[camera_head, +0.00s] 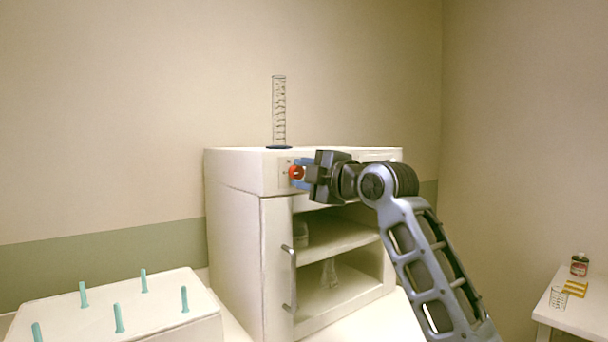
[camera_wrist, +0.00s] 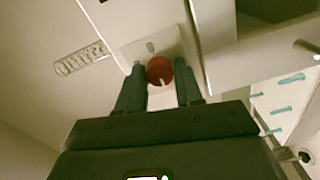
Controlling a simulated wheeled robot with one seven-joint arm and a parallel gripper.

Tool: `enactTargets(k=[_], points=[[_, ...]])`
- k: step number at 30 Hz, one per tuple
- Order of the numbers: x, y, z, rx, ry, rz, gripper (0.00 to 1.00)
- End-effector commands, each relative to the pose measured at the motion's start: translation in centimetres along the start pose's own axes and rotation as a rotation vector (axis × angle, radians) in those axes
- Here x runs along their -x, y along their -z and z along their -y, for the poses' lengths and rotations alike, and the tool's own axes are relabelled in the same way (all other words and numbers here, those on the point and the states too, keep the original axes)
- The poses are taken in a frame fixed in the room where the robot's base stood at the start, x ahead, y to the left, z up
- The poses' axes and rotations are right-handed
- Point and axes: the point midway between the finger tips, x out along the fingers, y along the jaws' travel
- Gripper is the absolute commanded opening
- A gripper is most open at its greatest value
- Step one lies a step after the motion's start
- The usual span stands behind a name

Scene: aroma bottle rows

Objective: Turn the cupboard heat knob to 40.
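The heat knob (camera_head: 295,172) is a round red-orange knob on the upper front panel of the white cupboard (camera_head: 232,235). In the wrist view the knob (camera_wrist: 158,68) shows a white mark on its edge nearest my gripper. My gripper (camera_head: 303,174) reaches the knob from the right in the head view. A small grey mark (camera_wrist: 151,47) shows on the panel beyond the knob. I cannot read any scale number.
A graduated cylinder (camera_head: 279,112) stands on the cupboard top near the knob. The cupboard front is open, with glassware (camera_head: 329,273) on its shelves and a door handle (camera_head: 288,278) at left. A white block with teal pegs (camera_head: 118,318) is lower left; a side table (camera_head: 577,318) is at right.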

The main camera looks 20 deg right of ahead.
Motion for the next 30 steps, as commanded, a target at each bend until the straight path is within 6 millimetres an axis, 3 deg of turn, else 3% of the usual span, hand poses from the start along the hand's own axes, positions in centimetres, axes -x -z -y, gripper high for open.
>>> enactTargets(k=[10,20,30], points=[[0.01,-0.01,0.03,0.0,0.001,0.0,0.01],[0.01,-0.01,0.05,-0.047,0.001,0.0,0.01],[0.0,0.01,0.07,-0.281,0.002,0.0,0.01]])
